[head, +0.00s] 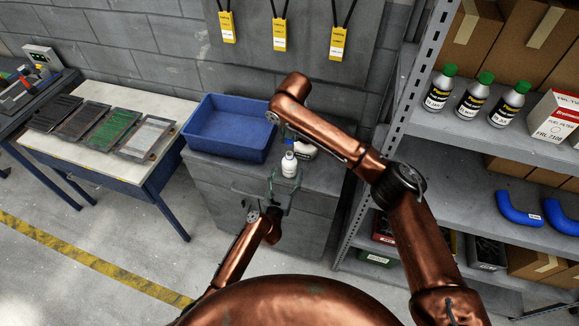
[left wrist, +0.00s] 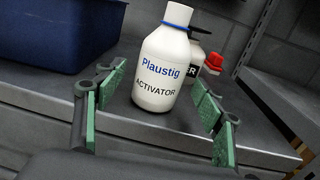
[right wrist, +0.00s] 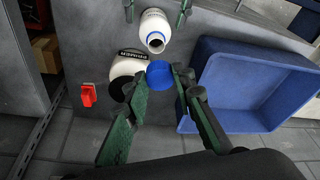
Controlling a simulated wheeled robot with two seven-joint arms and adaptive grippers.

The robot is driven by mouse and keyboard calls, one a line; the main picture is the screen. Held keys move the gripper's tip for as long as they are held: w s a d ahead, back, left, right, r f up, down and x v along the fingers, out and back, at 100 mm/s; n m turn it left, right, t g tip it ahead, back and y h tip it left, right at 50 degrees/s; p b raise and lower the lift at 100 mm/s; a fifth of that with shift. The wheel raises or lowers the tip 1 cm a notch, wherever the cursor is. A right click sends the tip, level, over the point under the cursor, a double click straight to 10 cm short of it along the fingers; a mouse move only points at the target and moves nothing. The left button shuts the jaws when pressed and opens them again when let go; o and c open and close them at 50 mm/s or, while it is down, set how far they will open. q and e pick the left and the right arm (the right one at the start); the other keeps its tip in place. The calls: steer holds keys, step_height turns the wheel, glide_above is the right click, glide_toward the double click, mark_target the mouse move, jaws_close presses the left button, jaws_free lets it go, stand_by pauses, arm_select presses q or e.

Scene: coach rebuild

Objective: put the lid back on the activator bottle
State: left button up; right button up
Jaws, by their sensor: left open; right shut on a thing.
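The white activator bottle (left wrist: 163,62) stands upright on the grey worktop, its open mouth showing in the right wrist view (right wrist: 155,40). My left gripper (left wrist: 155,95) is open, with its green-padded fingers on either side of the bottle's near side and gaps showing; it sits just in front of the bottle (head: 289,167) in the head view. My right gripper (right wrist: 160,80) is shut on the blue lid (right wrist: 160,74), apart from the bottle mouth. In the head view the lid (head: 289,142) shows small, above and behind the bottle.
A white primer bottle (right wrist: 126,66) with a black top is close behind the activator bottle. A red piece (right wrist: 88,95) is beside it. A blue bin (head: 228,130) stands left on the worktop. A shelf rack (head: 400,110) rises at right.

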mark_target(288, 172)
arm_select(q)
steer(key=shift+x, duration=1.55)
steer(key=shift+c, duration=0.4)
jaws_close()
